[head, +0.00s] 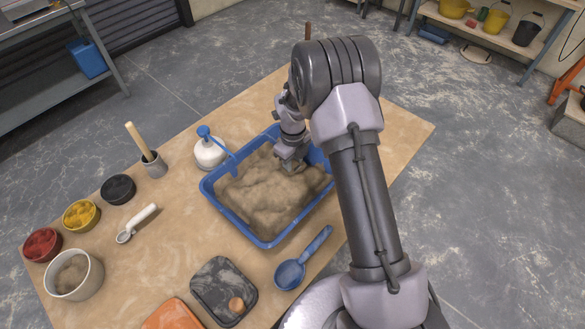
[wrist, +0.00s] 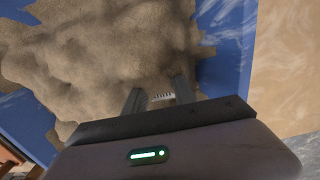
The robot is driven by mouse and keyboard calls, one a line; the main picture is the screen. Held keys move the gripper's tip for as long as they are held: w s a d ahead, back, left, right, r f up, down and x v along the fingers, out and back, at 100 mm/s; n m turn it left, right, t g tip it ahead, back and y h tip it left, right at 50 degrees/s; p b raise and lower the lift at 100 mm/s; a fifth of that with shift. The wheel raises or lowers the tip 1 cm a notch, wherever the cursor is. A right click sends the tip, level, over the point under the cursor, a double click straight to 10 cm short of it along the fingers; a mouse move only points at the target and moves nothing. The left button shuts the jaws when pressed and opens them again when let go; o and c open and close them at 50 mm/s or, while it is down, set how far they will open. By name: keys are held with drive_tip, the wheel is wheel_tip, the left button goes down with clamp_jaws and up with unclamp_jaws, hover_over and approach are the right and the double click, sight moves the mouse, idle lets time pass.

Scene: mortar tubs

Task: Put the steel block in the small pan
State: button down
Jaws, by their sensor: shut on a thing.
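My gripper (head: 289,166) is low over the sandy heap in the blue tub (head: 210,197), at its far right part. In the wrist view my gripper's two fingers (wrist: 160,93) are shut on a small grey piece with pale stripes (wrist: 161,97), which looks like the steel block. Most of it is hidden by the gripper, and I cannot tell whether it touches the sand. I cannot tell for certain which vessel is the small pan.
A blue scoop (head: 290,273) lies right of the dark tray, an orange tray (head: 172,314) left of it. A white bottle (head: 209,153), grey cup (head: 154,166), white tool (head: 125,235), several pigment bowls (head: 81,214) and a white bucket (head: 94,270) stand left. The table's far right is clear.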

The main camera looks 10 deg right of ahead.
drive_tip(key=shift+f, duration=0.45)
drive_tip(key=c, duration=1)
unclamp_jaws()
drive_tip(key=shift+c, duration=0.2)
wheel_tip(320, 180, up, 12)
drive_tip(key=p, duration=0.3)
wheel_tip(320, 180, up, 18)
drive_tip(key=n+t, duration=0.2)
drive_tip(key=n, duration=0.7)
hover_over(293, 165)
drive_tip(key=s+a, duration=0.2)
drive_tip(key=s, duration=0.6)
drive_tip(key=s+a+r+n+t+y, duration=0.1)
drive_tip(key=s+r+n+t, duration=0.1)
drive_tip(key=s+n, duration=0.6)
drive_tip(key=s+a+r+n+t+y, duration=0.1)
drive_tip(key=s+r+n, duration=0.4)
drive_tip(key=s, duration=0.7)
drive_tip(key=n, duration=0.2)
drive_tip(key=shift+s+a+n+t, duration=0.15)
drive_tip(key=shift+s+n+t, duration=0.15)
drive_tip(key=shift+n+t, duration=0.1)
